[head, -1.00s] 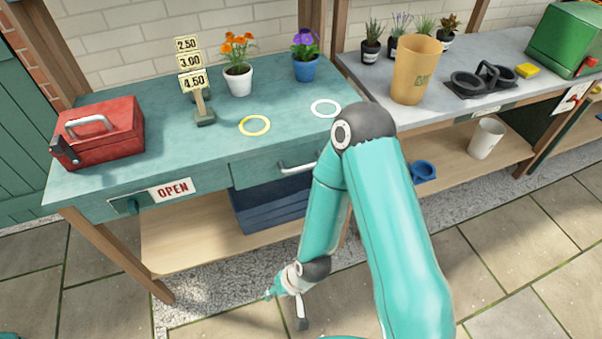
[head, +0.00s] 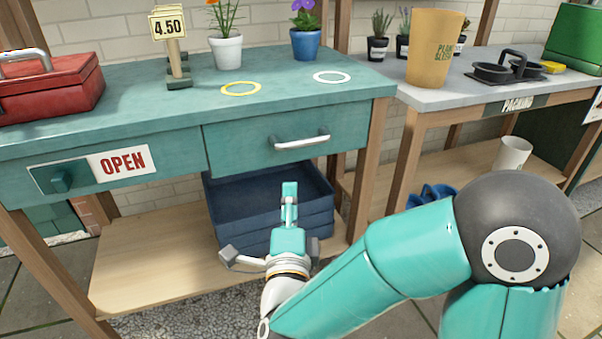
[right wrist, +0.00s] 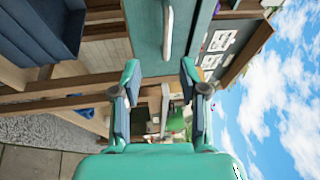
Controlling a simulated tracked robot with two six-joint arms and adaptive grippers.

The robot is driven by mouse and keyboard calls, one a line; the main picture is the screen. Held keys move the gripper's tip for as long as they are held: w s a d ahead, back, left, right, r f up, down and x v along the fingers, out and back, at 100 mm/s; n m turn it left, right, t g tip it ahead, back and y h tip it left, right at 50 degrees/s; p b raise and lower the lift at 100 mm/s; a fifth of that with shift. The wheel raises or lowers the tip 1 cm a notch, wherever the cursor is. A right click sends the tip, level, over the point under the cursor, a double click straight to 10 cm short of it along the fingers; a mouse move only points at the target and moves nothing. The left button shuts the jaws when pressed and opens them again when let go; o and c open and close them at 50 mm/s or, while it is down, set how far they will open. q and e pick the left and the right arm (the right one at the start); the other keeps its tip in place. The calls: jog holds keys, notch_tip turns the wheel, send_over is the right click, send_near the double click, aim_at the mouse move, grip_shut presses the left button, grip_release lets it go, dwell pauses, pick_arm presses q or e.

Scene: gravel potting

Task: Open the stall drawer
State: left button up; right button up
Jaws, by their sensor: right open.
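The stall drawer (head: 290,142) is a teal front under the teal stall top, shut, with a silver bar handle (head: 300,139). In the right wrist view, the handle (right wrist: 168,30) shows upright at the top, beyond the fingertips. My right gripper (head: 289,195) is below the handle, in front of the blue crates. In the right wrist view the right gripper (right wrist: 160,75) has its fingers spread wide with nothing between them. It is apart from the handle. My left gripper is not in view.
Dark blue stacked crates (head: 262,190) sit on the wooden lower shelf (head: 150,262). An OPEN sign with a slider (head: 123,162) is left of the drawer. A yellow ring (head: 240,88), white ring (head: 332,77), flower pots and red toolbox (head: 50,92) are on top.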

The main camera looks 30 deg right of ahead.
aim_at(300, 146)
pick_arm(q)
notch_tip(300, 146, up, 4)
jog(key=p, duration=0.5)
pick_arm(e)
jog(key=shift+m+h, duration=0.5)
jog(key=shift+m, duration=0.1)
jog(key=x, duration=1.6)
jog(key=shift+s+d+r, duration=0.2)
jog(key=shift+d+r, duration=0.1)
jog(key=shift+d, duration=0.2)
jog(key=shift+c, duration=0.3)
grip_shut()
